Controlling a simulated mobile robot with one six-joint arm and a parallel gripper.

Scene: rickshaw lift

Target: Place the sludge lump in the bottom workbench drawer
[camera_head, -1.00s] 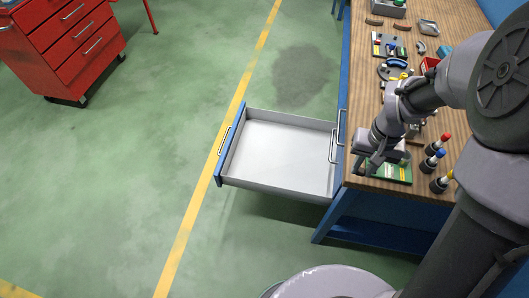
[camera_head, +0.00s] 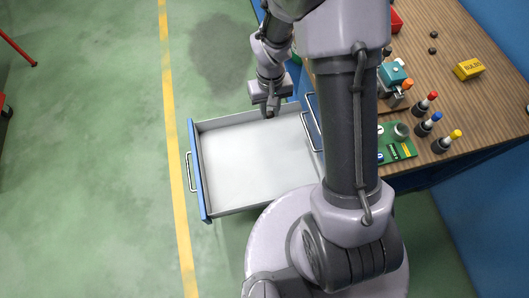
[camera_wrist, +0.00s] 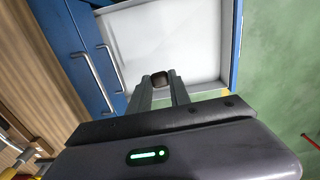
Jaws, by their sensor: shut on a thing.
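My gripper (camera_head: 270,110) hangs over the far right corner of the open bottom drawer (camera_head: 193,170). In the wrist view, my gripper (camera_wrist: 158,84) is shut on a small dark lump, the sludge lump (camera_wrist: 160,78), held between the fingertips. The drawer's pale floor (camera_wrist: 170,40) lies beyond the fingertips and looks empty. In the head view the lump is too small to tell apart from the fingers. The drawer is pulled out from the blue workbench, with its blue front toward the yellow floor line.
Other drawer handles (camera_wrist: 108,68) stick out from the bench front. The green floor left of the drawer is clear.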

